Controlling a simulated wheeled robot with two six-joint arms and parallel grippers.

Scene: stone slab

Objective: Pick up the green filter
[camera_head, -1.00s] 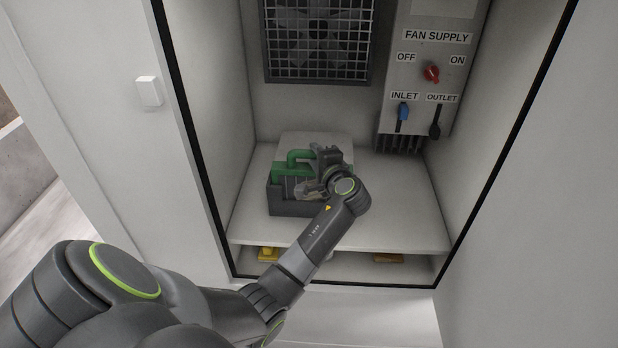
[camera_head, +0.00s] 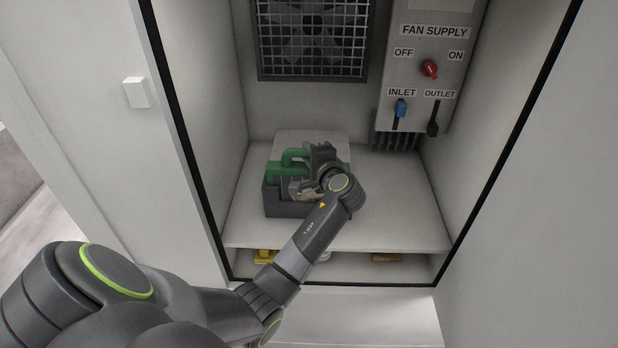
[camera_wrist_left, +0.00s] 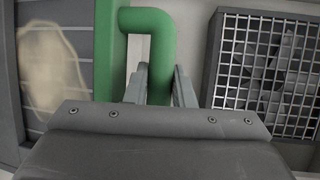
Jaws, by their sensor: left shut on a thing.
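The green filter (camera_head: 283,171) sits in a dark grey holder (camera_head: 285,209) on the cabinet shelf, partly hidden by my left gripper. Its green tube handle (camera_wrist_left: 149,38) fills the middle of the left wrist view. My left gripper (camera_head: 306,180) reaches in from the front. In the left wrist view its two fingers (camera_wrist_left: 160,84) stand on either side of the handle, shut on it. The filter's slatted grey face with a pale stain (camera_wrist_left: 52,75) shows at the left of that view. My right gripper is not in view.
A fan behind a grille (camera_head: 312,38) is in the back wall. A control panel (camera_head: 428,65) with a red knob, a blue inlet lever and a black outlet lever hangs to its right. Cabinet walls close in both sides. A lower shelf holds yellow items (camera_head: 265,256). The right of the shelf is clear.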

